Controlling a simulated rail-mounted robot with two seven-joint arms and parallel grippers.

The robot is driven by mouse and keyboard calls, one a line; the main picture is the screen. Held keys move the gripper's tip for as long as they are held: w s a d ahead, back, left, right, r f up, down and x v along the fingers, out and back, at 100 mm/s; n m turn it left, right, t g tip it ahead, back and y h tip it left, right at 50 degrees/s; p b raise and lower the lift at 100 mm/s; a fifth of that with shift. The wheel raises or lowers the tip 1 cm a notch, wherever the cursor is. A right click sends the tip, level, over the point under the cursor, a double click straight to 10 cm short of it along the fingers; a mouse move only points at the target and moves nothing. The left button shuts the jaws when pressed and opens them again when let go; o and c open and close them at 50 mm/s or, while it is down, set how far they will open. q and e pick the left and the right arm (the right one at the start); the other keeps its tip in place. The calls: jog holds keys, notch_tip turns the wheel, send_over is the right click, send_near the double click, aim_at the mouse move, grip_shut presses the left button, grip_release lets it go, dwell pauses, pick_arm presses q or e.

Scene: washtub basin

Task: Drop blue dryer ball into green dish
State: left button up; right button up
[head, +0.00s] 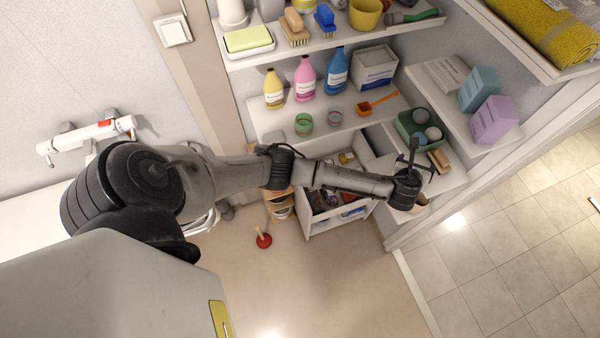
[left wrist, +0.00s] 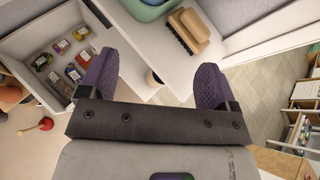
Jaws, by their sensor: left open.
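The green dish (head: 402,130) stands on the right-hand shelf in the head view, with a few round balls in it. One ball (head: 421,116) looks grey-blue and another (head: 433,133) looks pale; I cannot tell for sure which is the blue dryer ball. The dish's green edge (left wrist: 143,12) also shows at the top of the left wrist view. My left gripper (head: 414,160) is over the shelf at the near side of the dish. In the left wrist view its fingers (left wrist: 153,80) are wide apart, with nothing held between them. My right gripper is out of view.
A wooden brush (head: 439,161) lies beside the dish; it also shows in the wrist view (left wrist: 188,30). An open drawer (head: 335,212) with small items is below. Bottles, a white box (head: 375,68) and an orange scoop (head: 377,103) stand on the left shelf.

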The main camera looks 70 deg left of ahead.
pick_arm(q)
jog(key=s+d+f+n+g+h, duration=0.1)
jog(key=s+d+f+n, duration=0.2)
jog(key=s, duration=0.4)
jog(key=s+d+f+n+g+h, duration=0.1)
jog(key=s+d+n+g+h, duration=0.1)
jog(key=s+n, duration=0.35)
jog(key=s+d+f+n+g+h, duration=0.1)
jog(key=s+d+f+n, duration=0.15)
jog(key=s, duration=0.45)
jog(key=s+a+r+n+g+h, duration=0.1)
jog(key=s+r+n, duration=0.1)
jog(key=s+n, duration=0.5)
jog(key=s+a+r+n+g+h, duration=0.1)
jog(key=s+n, duration=0.6)
jog(key=s, duration=0.7)
jog(key=shift+s+r+g+h, duration=0.3)
jog(key=shift+r+g+h, duration=0.15)
jog(key=shift+r, duration=0.5)
